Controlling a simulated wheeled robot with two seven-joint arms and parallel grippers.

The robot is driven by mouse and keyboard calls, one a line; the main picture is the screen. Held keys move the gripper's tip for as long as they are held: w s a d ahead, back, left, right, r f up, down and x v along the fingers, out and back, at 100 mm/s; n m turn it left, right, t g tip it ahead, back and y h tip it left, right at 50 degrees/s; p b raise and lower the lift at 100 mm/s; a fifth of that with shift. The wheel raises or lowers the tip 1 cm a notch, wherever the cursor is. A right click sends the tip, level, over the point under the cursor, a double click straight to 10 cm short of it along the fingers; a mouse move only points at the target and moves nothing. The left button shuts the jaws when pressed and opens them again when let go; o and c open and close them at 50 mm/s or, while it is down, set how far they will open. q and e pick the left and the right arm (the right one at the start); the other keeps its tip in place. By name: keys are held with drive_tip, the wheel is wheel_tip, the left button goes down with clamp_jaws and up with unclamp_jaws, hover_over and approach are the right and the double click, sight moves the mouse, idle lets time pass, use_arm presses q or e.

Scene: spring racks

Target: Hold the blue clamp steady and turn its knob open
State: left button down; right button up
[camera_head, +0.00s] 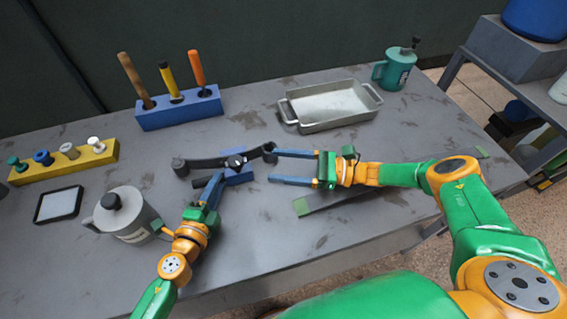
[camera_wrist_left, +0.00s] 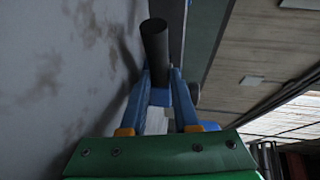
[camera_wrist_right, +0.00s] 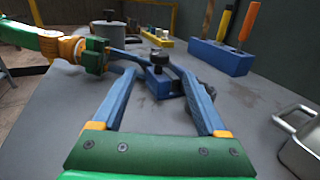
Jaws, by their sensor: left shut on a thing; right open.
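The blue clamp (camera_head: 238,178) lies mid-table, and its blue body shows in the right wrist view (camera_wrist_right: 158,84). A black knob (camera_wrist_right: 160,56) stands on top of it; a dark bar (camera_head: 207,162) with rounded ends spans the clamp in the head view. My left gripper (camera_head: 217,180) is shut on the clamp's near-left side; its fingers close on blue in the left wrist view (camera_wrist_left: 160,84), beneath a dark cylinder (camera_wrist_left: 155,45). My right gripper (camera_head: 271,166) is open and empty, right of the clamp, its fingers pointing toward it. The exact grip contact is partly hidden.
A blue rack (camera_head: 180,114) with several handled tools and a metal tray (camera_head: 335,110) stand behind. A yellow rack (camera_head: 65,165), a black-framed pad (camera_head: 58,204) and a grey canister (camera_head: 128,220) are left.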

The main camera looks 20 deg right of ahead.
drive_tip(key=shift+s+d, duration=0.2)
drive_tip(key=shift+d, duration=0.15)
drive_tip(key=shift+o, duration=0.2)
